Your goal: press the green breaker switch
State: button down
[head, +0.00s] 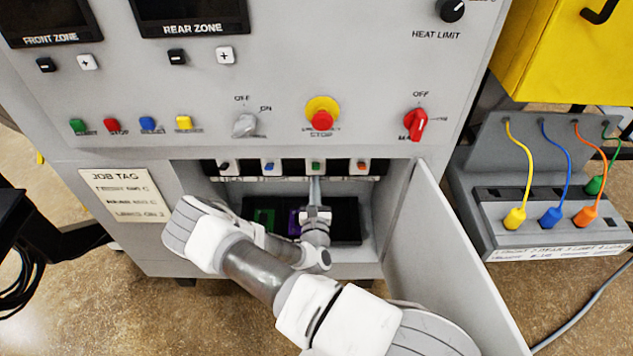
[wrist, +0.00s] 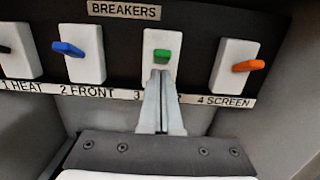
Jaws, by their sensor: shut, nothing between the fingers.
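The green breaker switch (wrist: 162,56) sits on a white plate in the breaker row, third from the left. It also shows small in the head view (head: 316,166). My gripper (wrist: 160,76) is shut and empty. In the wrist view its fingertips overlap the lower part of the green switch's plate, just below the green lever. I cannot tell whether they touch it. In the head view my gripper (head: 315,182) reaches into the open compartment under the breaker row. The fingers hide part of the label under the green switch.
A blue switch (wrist: 68,49) is left of the green one and an orange switch (wrist: 248,65) right of it; a black switch (wrist: 5,49) is at the far left. The open compartment door (head: 440,240) stands at the right. A dark tray (head: 346,218) lies in the compartment.

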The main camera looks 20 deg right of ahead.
jog(key=v, duration=1.1)
jog(key=shift+s+b, duration=0.25)
jog(key=shift+b, duration=0.05)
jog(key=s+d+r+m+g+h, duration=0.3)
jog(key=s+d+r+m+g, duration=0.1)
jog(key=r+m+g, duration=0.3)
jog(key=s+d+r+m+g+h, duration=0.3)
jog(key=r+m+g, duration=0.35)
jog(key=m, duration=0.25)
jog(key=s+d+r+m+g+h, duration=0.35)
jog(key=r+m+g, duration=0.25)
jog(key=r+m, duration=0.2)
jog(key=s+a+r+m+t+y, duration=0.3)
jog(key=s+a+r+m+y, duration=0.1)
jog(key=r+y, duration=0.3)
jog(key=s+a+r+m+t+y, duration=0.4)
jog(key=s+a+r+y, duration=0.1)
jog(key=a+r+y, duration=0.2)
jog(key=shift+a+r+m+y, duration=0.3)
jog(key=shift+r+m+y, duration=0.1)
jog(key=shift+r, duration=0.1)
jog(key=shift+w, duration=0.1)
